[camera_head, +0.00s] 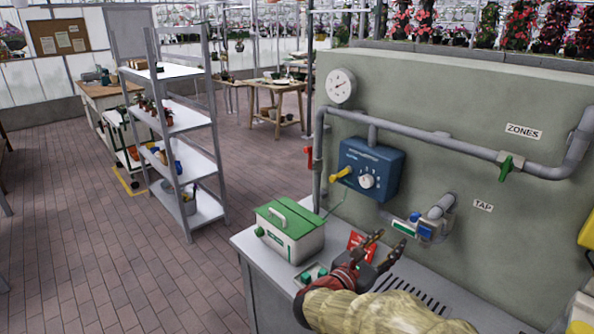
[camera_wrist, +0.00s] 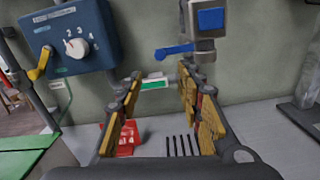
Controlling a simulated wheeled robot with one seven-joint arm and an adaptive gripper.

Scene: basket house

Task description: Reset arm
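My gripper (camera_head: 385,245) is above the grey counter (camera_head: 270,255), in front of the wall with the pipes. In the wrist view its two yellow-padded fingers (camera_wrist: 160,105) stand wide apart with nothing between them. My arm, in a beige sleeve, comes in from the bottom of the head view. The head view shows the gripper below the blue control box (camera_head: 370,168) and near the tap (camera_head: 430,222). Neither view shows it touching anything.
A white and green case (camera_head: 290,232) stands left of my gripper on the counter. A red item (camera_wrist: 124,138) lies beyond the left finger. Pipes run along the wall. A grey shelf rack (camera_head: 185,140) and open brick floor (camera_head: 75,235) are at left.

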